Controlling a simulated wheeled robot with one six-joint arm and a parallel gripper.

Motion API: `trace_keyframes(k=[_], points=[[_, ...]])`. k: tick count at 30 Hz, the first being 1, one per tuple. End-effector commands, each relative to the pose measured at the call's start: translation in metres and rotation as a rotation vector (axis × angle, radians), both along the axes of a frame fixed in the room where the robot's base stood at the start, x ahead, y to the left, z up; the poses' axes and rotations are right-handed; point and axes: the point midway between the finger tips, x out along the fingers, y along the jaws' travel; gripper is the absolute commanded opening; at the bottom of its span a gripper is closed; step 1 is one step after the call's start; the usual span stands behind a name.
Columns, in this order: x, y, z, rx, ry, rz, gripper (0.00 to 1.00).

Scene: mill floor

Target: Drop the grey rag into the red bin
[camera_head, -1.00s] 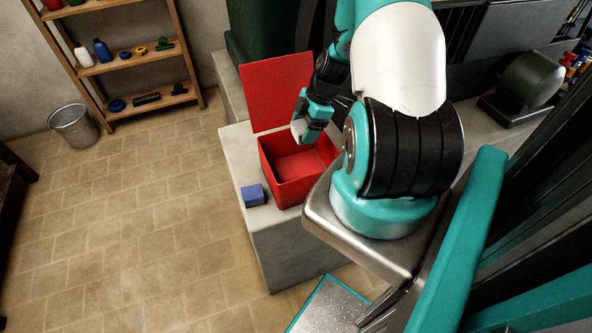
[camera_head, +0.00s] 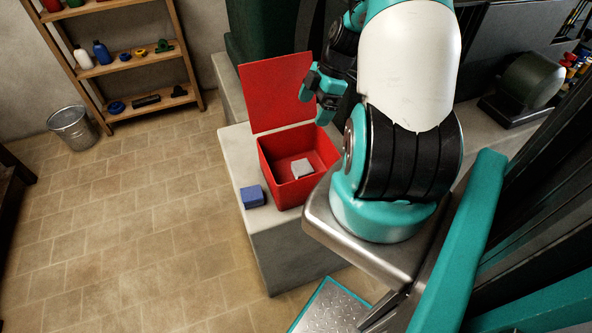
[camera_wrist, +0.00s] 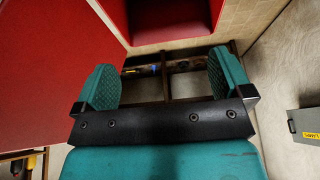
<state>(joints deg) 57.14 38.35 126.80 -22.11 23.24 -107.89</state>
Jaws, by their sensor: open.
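The grey rag (camera_head: 302,168) lies inside the red bin (camera_head: 277,178), on its floor. The bin stands on a pale block with its red lid (camera_head: 277,92) raised at the back. My gripper (camera_head: 317,95) is above the back right of the bin, in front of the lid, apart from the rag. In the wrist view my gripper (camera_wrist: 164,85) is open with nothing between its two teal fingers. The red bin (camera_wrist: 170,22) shows at the top of that view, and the rag is not seen there.
A blue block (camera_head: 252,196) sits on the pale block (camera_head: 232,150), left of the bin. A metal bucket (camera_head: 73,127) and a wooden shelf (camera_head: 150,105) with several items stand at the far left. The tiled floor between is clear.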

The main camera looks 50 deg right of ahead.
Motion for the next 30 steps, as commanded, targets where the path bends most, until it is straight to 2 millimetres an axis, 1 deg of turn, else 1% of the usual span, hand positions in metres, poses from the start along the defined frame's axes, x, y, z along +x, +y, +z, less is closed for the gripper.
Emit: trace_keyframes(k=[1,6,9,12,15,18,30], points=[[-0.002,-0.007,0.012,-0.008,-0.005,-0.003,0.97],[-0.011,-0.020,0.051,-0.006,-0.003,-0.001,0.97],[-0.015,-0.026,0.070,-0.005,-0.002,-0.002,0.97],[-0.018,-0.031,0.084,-0.003,-0.002,0.000,0.97],[-0.020,-0.033,0.092,-0.002,-0.001,-0.001,0.97],[-0.021,-0.034,0.096,0.000,0.000,0.000,0.97],[-0.021,-0.034,0.097,0.000,0.001,0.000,0.97]])
